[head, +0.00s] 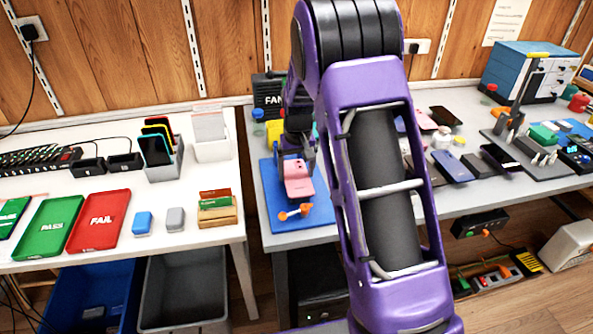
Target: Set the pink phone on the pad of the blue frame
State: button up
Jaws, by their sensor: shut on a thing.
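A pink phone (299,186) shows in the head view, just below my gripper (297,162), with its back facing me. My gripper is shut on its upper end and points down. The phone is over a flat blue base (272,208) at the left end of the grey table; I cannot tell whether it touches anything below. I cannot make out the blue frame's pad for certain, as my arm and the phone cover much of that area. An orange-handled piece (294,212) sits at the front of the blue base.
My purple arm hides the table's middle. Another pink phone (425,120) and a blue phone (453,168) lie right of it. At left, the white table holds a green PASS tray (47,225), a red FAIL tray (99,222) and a phone rack (163,171). A gap separates the tables.

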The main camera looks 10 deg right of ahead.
jog(key=shift+f, duration=0.35)
dwell(1.1)
jog(key=o, duration=1.2)
jog(key=shift+o, duration=0.2)
jog(key=shift+r+p, duration=0.35)
jog(key=shift+r, duration=0.3)
jog(key=shift+r+p, duration=2.4)
jog(key=shift+r, duration=1.05)
